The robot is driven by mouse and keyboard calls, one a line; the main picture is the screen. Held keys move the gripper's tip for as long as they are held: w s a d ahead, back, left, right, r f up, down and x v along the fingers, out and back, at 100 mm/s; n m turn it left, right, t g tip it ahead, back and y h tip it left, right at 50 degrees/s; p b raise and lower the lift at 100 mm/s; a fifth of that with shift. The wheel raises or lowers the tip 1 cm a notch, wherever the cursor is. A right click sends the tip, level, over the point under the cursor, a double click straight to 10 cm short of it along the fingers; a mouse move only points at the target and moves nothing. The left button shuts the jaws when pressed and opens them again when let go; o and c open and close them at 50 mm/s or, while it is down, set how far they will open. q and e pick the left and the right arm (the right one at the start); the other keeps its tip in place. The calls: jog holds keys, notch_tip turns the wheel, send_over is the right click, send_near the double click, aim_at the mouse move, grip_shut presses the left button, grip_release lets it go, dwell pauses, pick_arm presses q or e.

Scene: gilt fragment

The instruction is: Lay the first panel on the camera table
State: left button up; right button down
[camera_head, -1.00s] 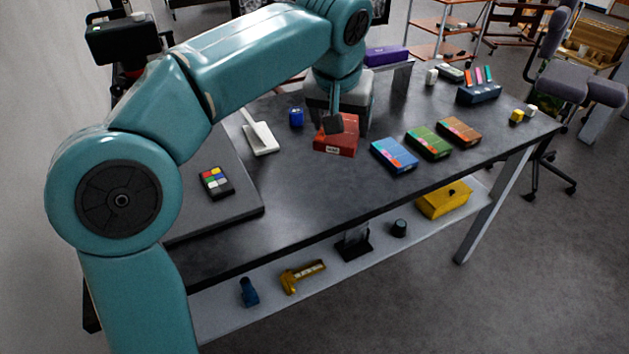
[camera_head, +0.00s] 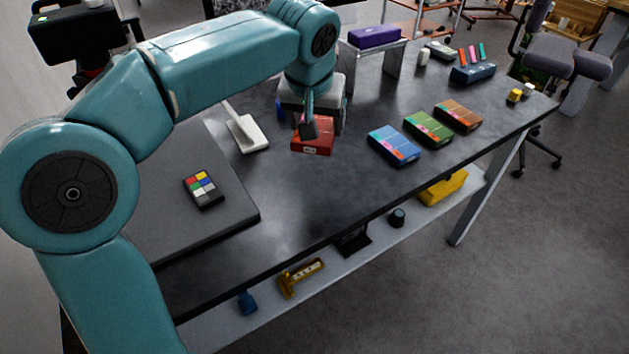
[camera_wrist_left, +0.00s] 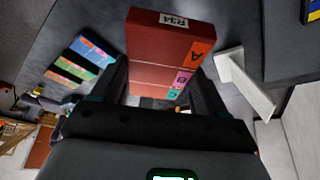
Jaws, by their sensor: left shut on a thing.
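The red panel (camera_head: 318,146), labelled R34 with A, B and C tags in the left wrist view (camera_wrist_left: 155,55), is between the fingers of my left gripper (camera_head: 309,130). The gripper is shut on it, over the middle of the dark table (camera_head: 300,205). The gap under the panel is hard to judge. A flat dark grey slab (camera_head: 235,210), perhaps the camera table, lies to the left with a colour card (camera_head: 203,189) on it. Blue (camera_head: 394,146), green (camera_head: 428,129) and orange (camera_head: 458,115) panels lie to the right. My right gripper is not seen.
A white angled piece (camera_head: 250,136) stands between slab and red panel. A blue object (camera_head: 280,108) is partly hidden behind my gripper. A purple box (camera_head: 374,37) sits on a stand behind. A black device (camera_head: 75,35) stands back left. The slab's front is clear.

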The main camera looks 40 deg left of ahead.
pick_arm(q)
jog(key=b, duration=0.2)
send_over(318, 184)
jog(key=s, duration=0.2)
jog(key=f, duration=0.9)
jog(key=shift+w+d, duration=0.2)
jog(key=shift+d, duration=0.1)
notch_tip(318, 184, down, 6)
jog(key=shift+w+r+b, duration=0.15)
jog(key=shift+r+b, duration=0.1)
jog(key=shift+b, duration=0.05)
jog(key=shift+r, duration=0.1)
jog(key=o, duration=0.7)
jog(key=shift+f, duration=0.25)
jog(key=shift+c, duration=0.2)
jog(key=o, duration=0.4)
jog(key=shift+r, duration=0.1)
